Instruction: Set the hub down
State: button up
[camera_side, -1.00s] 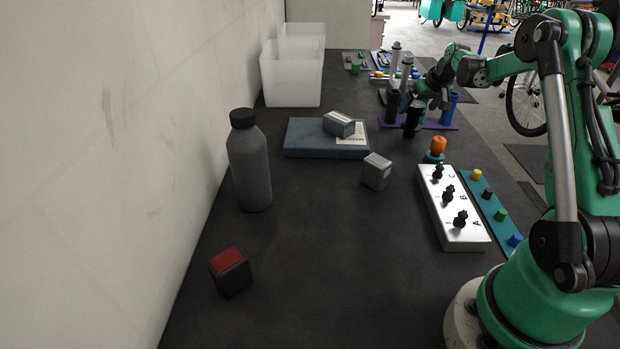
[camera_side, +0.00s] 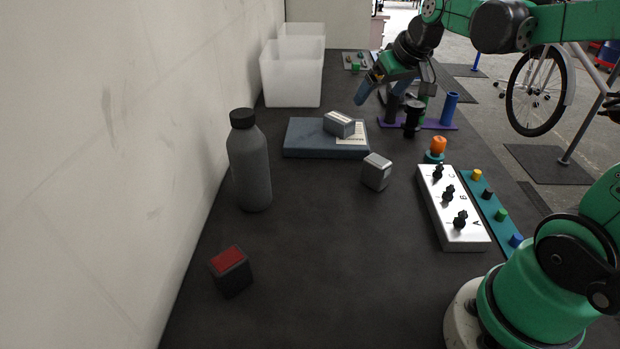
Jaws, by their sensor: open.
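A black cylinder (camera_side: 412,120), which looks like the hub, stands upright at the purple stand (camera_side: 436,123), towards the far end of the dark bench. I cannot tell whether its base rests on the stand or on the bench beside it. A blue tube (camera_side: 449,108) stands on the right of the stand and a dark tube (camera_side: 391,109) on the left. My gripper (camera_side: 392,96) is open, tilted down above and behind the black cylinder. Nothing shows held between its fingers. The gripper hides what stands behind it.
A white box with black knobs (camera_side: 455,215) lies on the right, beside a teal strip with coloured caps (camera_side: 490,205). A grey bottle (camera_side: 250,165), a blue-grey case (camera_side: 300,138), small blocks and white bins (camera_side: 290,80) stand left of centre. The bench front is mostly clear.

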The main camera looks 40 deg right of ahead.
jog(key=s+a+f+n+y, duration=0.1)
jog(key=s+a+f, duration=0.1)
jog(key=a, duration=0.4)
jog(key=s+a+f+n+t, duration=0.1)
jog(key=s+a+f, duration=0.1)
jog(key=s+a, duration=0.3)
jog(key=a, duration=0.2)
jog(key=shift+a+n+y, duration=0.3)
jog(key=shift+n+y, duration=0.1)
